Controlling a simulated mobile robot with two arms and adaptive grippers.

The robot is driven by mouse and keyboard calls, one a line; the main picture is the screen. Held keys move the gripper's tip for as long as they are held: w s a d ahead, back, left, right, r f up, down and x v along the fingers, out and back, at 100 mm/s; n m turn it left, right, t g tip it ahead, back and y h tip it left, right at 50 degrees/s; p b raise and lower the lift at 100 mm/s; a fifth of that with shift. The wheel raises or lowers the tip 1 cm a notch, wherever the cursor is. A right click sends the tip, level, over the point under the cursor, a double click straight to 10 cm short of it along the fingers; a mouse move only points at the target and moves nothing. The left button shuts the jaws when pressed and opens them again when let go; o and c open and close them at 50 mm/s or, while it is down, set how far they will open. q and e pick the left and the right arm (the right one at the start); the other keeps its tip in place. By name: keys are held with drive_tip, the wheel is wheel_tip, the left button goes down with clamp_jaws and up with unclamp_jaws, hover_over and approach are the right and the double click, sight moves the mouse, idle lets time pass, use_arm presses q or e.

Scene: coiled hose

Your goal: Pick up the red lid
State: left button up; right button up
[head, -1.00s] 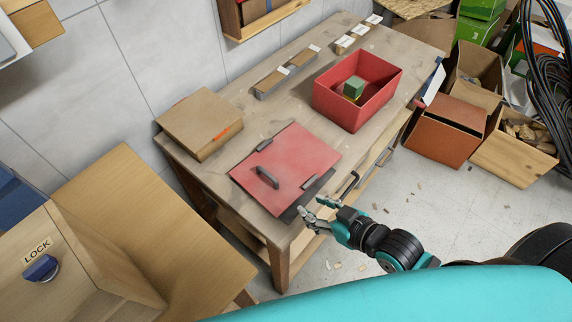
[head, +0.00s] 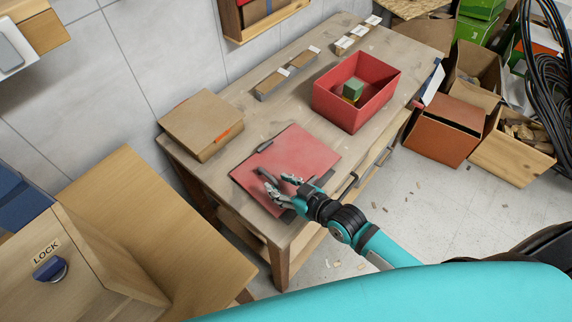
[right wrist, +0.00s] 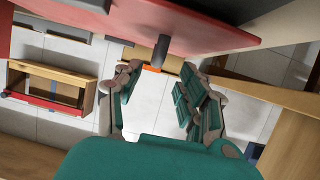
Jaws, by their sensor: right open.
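The red lid (head: 302,148) lies flat on the near part of the wooden table, with a dark handle on top. It also shows across the top of the right wrist view (right wrist: 215,25). My right gripper (head: 279,182) is open over the lid's near-left part, its fingers at the handle. In the right wrist view the dark handle (right wrist: 160,52) stands between the two open fingertips (right wrist: 162,70). The fingers partly hide the handle in the head view; I cannot tell whether they touch it. My left gripper is not in view.
A red bin (head: 331,112) with a green block (head: 353,88) inside stands behind the lid on the table (head: 238,107). A cardboard box (head: 200,122) sits at the left. Small labelled trays are along the wall. Open boxes stand on the floor at right.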

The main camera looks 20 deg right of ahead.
sight(271, 177)
drive_tip(key=x, duration=0.2)
drive_tip(key=p+x, duration=0.1)
drive_tip(key=x, duration=0.1)
drive_tip(key=shift+w+d+r, duration=0.15)
drive_tip(key=shift+w+r, duration=0.1)
drive_tip(key=shift+w, duration=0.1)
drive_tip(key=shift+w+a+f, duration=0.25)
drive_tip(key=shift+w, duration=0.15)
drive_tip(key=shift+s, duration=0.1)
clamp_jaws()
